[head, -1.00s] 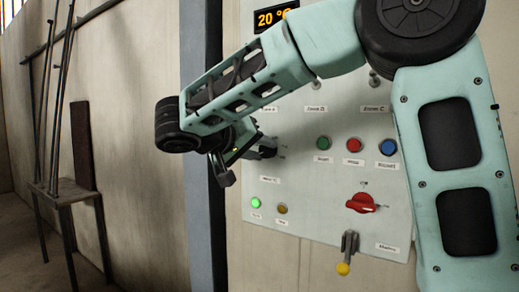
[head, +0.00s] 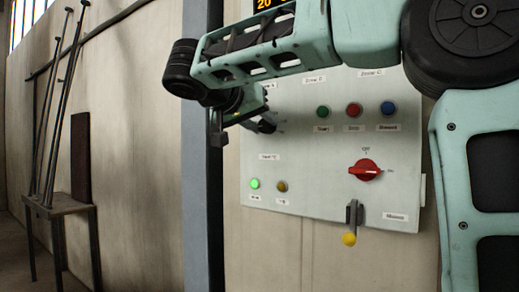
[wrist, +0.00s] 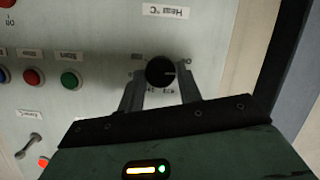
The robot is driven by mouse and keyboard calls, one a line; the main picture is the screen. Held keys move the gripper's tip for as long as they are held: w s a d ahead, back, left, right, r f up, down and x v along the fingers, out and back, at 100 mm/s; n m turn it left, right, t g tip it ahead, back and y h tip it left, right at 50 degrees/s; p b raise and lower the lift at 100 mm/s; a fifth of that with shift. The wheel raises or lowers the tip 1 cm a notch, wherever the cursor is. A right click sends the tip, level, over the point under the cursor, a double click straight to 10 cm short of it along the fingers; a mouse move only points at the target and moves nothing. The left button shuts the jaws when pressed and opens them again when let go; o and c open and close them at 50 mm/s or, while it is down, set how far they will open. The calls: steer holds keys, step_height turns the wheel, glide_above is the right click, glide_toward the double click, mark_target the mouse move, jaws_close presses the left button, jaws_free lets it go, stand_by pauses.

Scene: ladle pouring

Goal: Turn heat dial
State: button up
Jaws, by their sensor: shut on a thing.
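The heat dial is a round black knob (wrist: 160,70) with a light pointer mark, on the pale control panel under the "Heat °C" label in the wrist view. My gripper (wrist: 160,84) has one finger on each side of the knob and is shut on it. In the head view my gripper (head: 243,122) reaches the panel's left side, and the dial (head: 268,127) shows only partly past the fingers. The digital display (head: 266,4) at the top reads 20, cut off by the frame edge.
The panel (head: 325,205) also carries green, red and blue buttons (head: 354,110), a red rotary switch (head: 365,171), a lever with a yellow knob (head: 349,239) and a lit green lamp (head: 255,184). A grey post (head: 203,220) stands left of the panel. A small table (head: 62,207) holds rods.

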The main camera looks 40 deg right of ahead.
steer(key=m+b, duration=0.1)
steer(key=b, duration=0.2)
steer(key=m+t+b, duration=0.1)
steer(key=b, duration=0.2)
steer(key=shift+s+f+y, duration=0.1)
steer(key=shift+f+y, duration=0.2)
steer(key=shift+f, duration=0.05)
steer(key=shift+r+m+t+b, duration=0.15)
steer(key=shift+m+t+b, duration=0.4)
steer(key=shift+b, duration=0.5)
steer(key=shift+r, duration=0.15)
steer(key=o, duration=1)
steer(key=shift+s, duration=0.1)
steer(key=p+v, duration=0.5)
steer(key=v, duration=1.2)
steer(key=shift+s+a+r, duration=0.1)
steer(key=shift+a, duration=0.05)
